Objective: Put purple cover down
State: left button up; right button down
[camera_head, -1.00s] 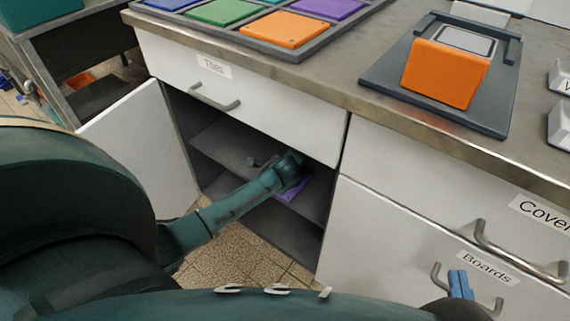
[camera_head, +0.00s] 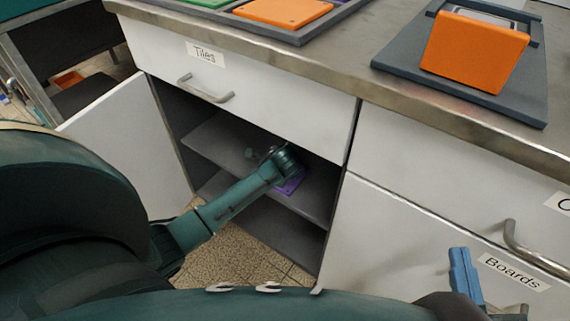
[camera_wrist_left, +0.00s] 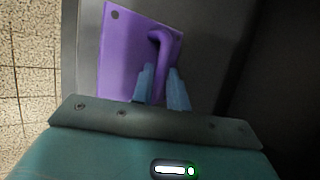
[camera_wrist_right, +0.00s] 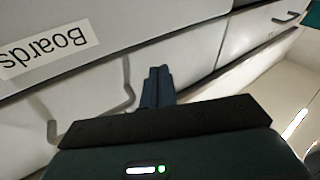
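The purple cover (camera_head: 291,187) is inside the open cabinet, at the shelf (camera_head: 312,196); most of it is hidden behind my left arm. In the left wrist view, the cover (camera_wrist_left: 120,45) is a flat purple plate with a curved handle (camera_wrist_left: 165,40). My left gripper (camera_wrist_left: 160,72) has its blue fingers on either side of the handle, apparently shut on it. I cannot tell whether the plate rests on the shelf or hovers just above. My right gripper (camera_head: 462,262) is empty and shut by the Boards drawer; its fingers (camera_wrist_right: 157,80) are together in the right wrist view.
The cabinet door (camera_head: 125,145) stands open on the left. The Tiles drawer (camera_head: 240,85) is above the opening, and the Boards drawer (camera_head: 410,250) is on the right. The countertop (camera_head: 330,70) holds a tile tray and a grey stand (camera_head: 400,60) with an orange piece (camera_head: 475,50).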

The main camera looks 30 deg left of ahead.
pick_arm(q)
jog(key=o, duration=0.3)
jog(key=shift+o, duration=0.2)
jog(key=shift+r, duration=0.15)
jog(key=shift+p+v, duration=0.85)
jog(key=shift+v, duration=0.35)
jog(key=p+v, duration=0.2)
jog(key=v, duration=0.1)
jog(key=shift+s+d+r, duration=0.1)
jog(key=shift+s+d, duration=0.15)
jog(key=shift+s, duration=0.1)
jog(key=s+d+p, duration=0.2)
jog(key=s+d, duration=0.3)
jog(key=s, duration=0.4)
jog(key=shift+d+f+p, duration=0.25)
jog(key=shift+d+p, duration=0.1)
pick_arm(e)
jog(key=d+g+h, duration=0.2)
jog(key=shift+f+m+h, duration=0.1)
jog(key=shift+m+h, duration=0.2)
jog(key=shift+m, duration=0.1)
